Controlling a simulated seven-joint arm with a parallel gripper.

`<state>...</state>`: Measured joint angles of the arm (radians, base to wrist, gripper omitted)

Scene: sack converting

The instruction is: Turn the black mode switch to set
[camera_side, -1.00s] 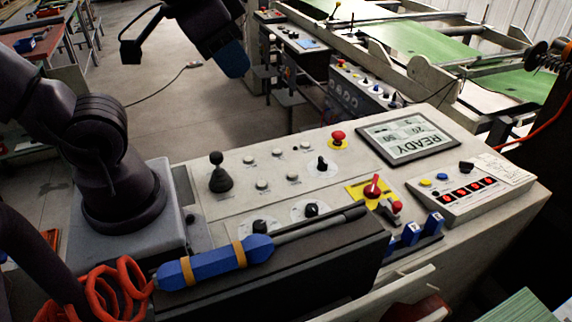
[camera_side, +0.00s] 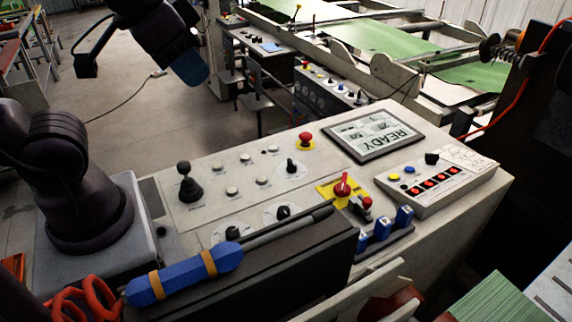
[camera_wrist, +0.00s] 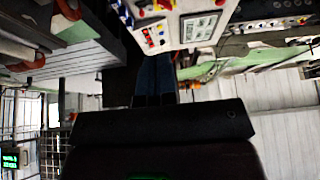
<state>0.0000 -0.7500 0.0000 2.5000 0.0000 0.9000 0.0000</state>
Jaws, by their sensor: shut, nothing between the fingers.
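Several black knobs sit on the pale sloped console in the side view: an upright-pointing black knob on a white dial (camera_side: 291,167), a black knob nearer the front (camera_side: 283,212), another beside it (camera_side: 233,232), and a black knob on the small raised box (camera_side: 432,158). Their labels are too small to read, so I cannot tell which is the mode switch. My gripper (camera_side: 196,78) hangs well above and behind the console, touching nothing. Its blue fingers are shut and empty; they also show in the wrist view (camera_wrist: 156,64), with part of the console beyond.
A black joystick (camera_side: 187,182), a red button (camera_side: 305,138), a red switch on a yellow plate (camera_side: 343,185) and blue rockers (camera_side: 382,229) stand up from the console. A READY display (camera_side: 374,135) is at the back. A blue-handled tool (camera_side: 185,274) lies along the front.

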